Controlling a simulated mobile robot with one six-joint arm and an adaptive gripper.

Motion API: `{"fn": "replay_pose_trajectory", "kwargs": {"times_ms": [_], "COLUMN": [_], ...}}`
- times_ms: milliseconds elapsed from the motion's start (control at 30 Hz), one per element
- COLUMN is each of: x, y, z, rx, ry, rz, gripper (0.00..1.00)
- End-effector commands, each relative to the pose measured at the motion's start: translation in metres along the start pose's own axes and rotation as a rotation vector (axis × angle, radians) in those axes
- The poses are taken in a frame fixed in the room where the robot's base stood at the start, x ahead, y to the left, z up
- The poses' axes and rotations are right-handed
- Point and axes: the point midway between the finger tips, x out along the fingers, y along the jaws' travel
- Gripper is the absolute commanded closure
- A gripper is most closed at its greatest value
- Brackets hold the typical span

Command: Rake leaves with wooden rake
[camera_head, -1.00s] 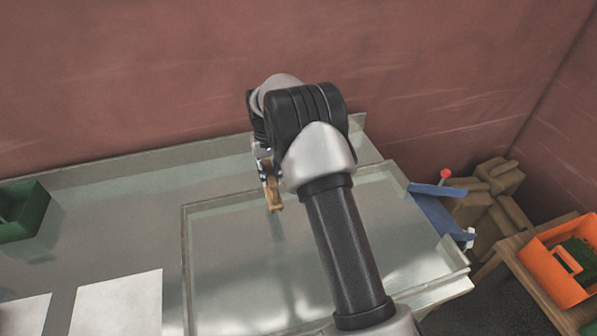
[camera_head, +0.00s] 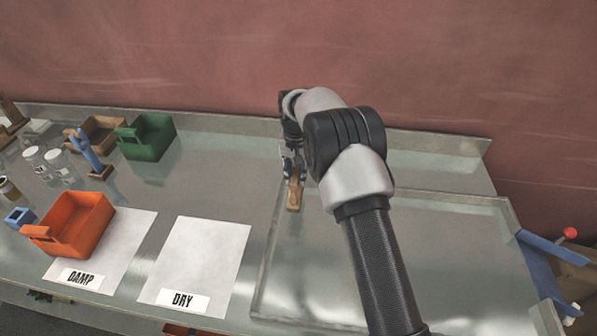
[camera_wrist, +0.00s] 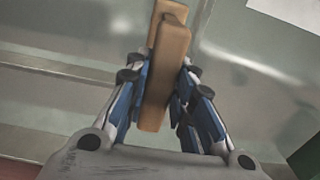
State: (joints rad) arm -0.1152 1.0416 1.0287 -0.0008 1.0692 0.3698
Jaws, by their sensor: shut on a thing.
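My gripper (camera_head: 292,172) is shut on a wooden tool (camera_head: 294,196), light brown, probably the rake. In the wrist view the blue-and-white fingers of my gripper (camera_wrist: 163,88) close on both sides of the brown wood (camera_wrist: 168,60). It looks like a narrow bar with a second piece across or along it. Rake teeth cannot be made out. The tool is near the far left corner of a shallow metal tray (camera_head: 262,285); whether it touches any surface is unclear. My arm hides part of the tray. No leaves can be made out.
Left on the metal bench are an orange bin (camera_head: 85,225) by a DAMP sheet (camera_head: 120,245), a DRY sheet (camera_head: 205,255), a green bin (camera_head: 150,142), a brown bin (camera_head: 100,130), a blue-handled tool (camera_head: 90,155) and jars (camera_head: 55,160). A blue item (camera_head: 540,265) is at right.

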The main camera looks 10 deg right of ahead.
Motion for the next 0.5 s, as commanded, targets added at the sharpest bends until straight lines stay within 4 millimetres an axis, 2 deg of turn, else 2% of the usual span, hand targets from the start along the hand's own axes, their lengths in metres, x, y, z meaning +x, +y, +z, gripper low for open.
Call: {"fn": "replay_pose_trajectory", "kwargs": {"times_ms": [33, 267, 500], "x": [0.012, 0.044, 0.040], "y": [0.000, 0.000, 0.034], "z": [0.000, 0.000, 0.005], "rx": [0.000, 0.000, 0.002], "ry": [0.000, -0.001, 0.001], "rz": [0.000, 0.000, 0.000], "gripper": [1.00, 1.00, 1.00]}}
